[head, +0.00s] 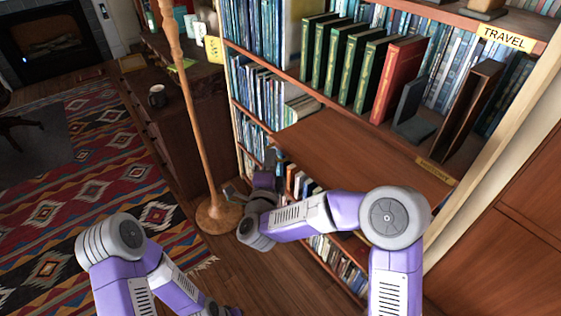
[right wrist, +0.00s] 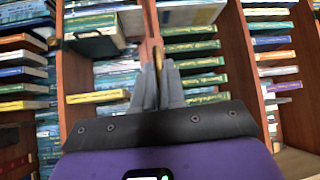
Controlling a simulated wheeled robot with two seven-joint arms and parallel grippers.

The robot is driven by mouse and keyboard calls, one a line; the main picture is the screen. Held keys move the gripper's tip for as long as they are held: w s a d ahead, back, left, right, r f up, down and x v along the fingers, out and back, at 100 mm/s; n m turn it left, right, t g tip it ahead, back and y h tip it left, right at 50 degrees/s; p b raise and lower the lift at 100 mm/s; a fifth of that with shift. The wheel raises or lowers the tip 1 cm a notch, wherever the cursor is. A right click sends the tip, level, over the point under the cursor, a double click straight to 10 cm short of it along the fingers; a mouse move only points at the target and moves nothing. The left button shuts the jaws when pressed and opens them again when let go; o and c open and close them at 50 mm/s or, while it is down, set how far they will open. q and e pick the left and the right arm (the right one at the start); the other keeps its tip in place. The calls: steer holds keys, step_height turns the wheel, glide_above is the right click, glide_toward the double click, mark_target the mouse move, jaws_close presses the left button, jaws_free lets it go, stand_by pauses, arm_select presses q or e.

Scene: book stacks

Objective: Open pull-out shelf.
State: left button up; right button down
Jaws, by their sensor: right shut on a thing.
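The pull-out shelf (head: 345,150) is a flat reddish-brown board in the bookcase, below the row with the green and red books. It juts out from the bookcase front, and its top is bare. My right gripper (head: 271,158) is at the left end of its front edge. In the right wrist view the fingers (right wrist: 158,85) are closed together on a small brass-coloured pull (right wrist: 157,58) on the shelf's edge (right wrist: 150,25), which appears upright there. My left arm shows at the lower left, but its gripper is out of the picture.
Green books (head: 340,62) and a red book (head: 397,78) stand above the shelf, with bookends (head: 412,115) at their right. A wooden lamp pole (head: 190,100) with a round base (head: 219,215) stands close left of my right gripper. A patterned rug (head: 95,185) lies farther left.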

steer(key=shift+s+a, duration=0.1)
steer(key=shift+a, duration=0.1)
steer(key=shift+r, duration=0.1)
steer(key=c, duration=1.2)
jaws_free()
steer(key=v, duration=0.7)
steer(key=shift+s, duration=0.3)
steer(key=shift+a, duration=0.1)
